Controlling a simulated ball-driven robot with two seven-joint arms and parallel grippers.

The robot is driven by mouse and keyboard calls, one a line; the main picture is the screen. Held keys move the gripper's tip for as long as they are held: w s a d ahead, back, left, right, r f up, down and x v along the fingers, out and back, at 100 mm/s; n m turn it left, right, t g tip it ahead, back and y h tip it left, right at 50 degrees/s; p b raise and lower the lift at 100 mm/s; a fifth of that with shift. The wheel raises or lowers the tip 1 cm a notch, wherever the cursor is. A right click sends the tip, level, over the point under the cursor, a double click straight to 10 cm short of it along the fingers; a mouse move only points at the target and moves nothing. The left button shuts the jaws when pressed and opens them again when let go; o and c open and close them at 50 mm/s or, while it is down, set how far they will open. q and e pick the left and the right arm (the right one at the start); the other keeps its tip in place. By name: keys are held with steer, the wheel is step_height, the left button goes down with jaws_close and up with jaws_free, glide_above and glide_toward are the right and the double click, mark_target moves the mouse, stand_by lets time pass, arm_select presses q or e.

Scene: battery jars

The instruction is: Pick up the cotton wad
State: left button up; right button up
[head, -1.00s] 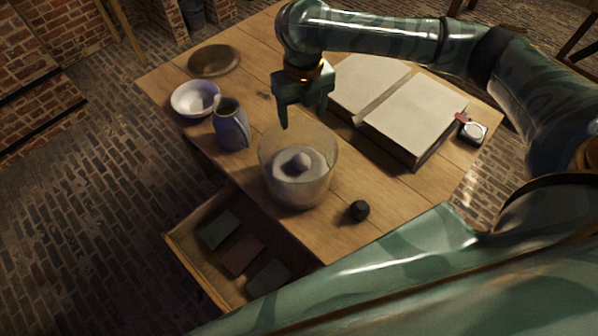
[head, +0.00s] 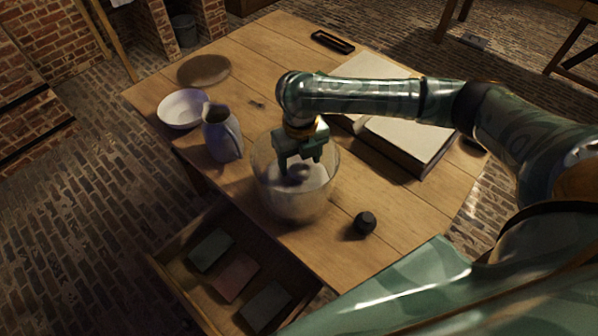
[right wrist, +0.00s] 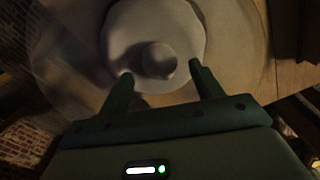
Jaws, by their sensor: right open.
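The cotton wad (head: 298,174) is a small, round, pale lump, dim in shadow. It sits inside the clear glass jar (head: 264,192), on a pale round layer (right wrist: 122,22). My right gripper (head: 301,164) points down into the jar's mouth with its two fingers apart. In the right wrist view the wad (right wrist: 158,61) lies just ahead of and between the open fingertips (right wrist: 160,71); I cannot tell whether they touch it. My left gripper is not in view.
A blue-grey jug (head: 221,135) stands close left of the jar, with a white bowl (head: 182,110) and brown dish (head: 204,70) behind. A black knob-like object (head: 364,222) lies right. An open book (head: 410,143) lies behind my arm. An open drawer (head: 173,284) holds several flat blocks.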

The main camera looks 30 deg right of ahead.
mark_target(300, 167)
step_height(300, 167, down, 3)
steer(key=shift+w+f+b, duration=0.1)
steer(key=shift+f+b, duration=0.1)
steer(key=shift+b, duration=0.35)
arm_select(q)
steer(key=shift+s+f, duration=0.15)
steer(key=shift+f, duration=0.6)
arm_select(e)
steer(key=shift+r, duration=0.1)
steer(key=c, duration=1.1)
steer(key=shift+c, duration=0.2)
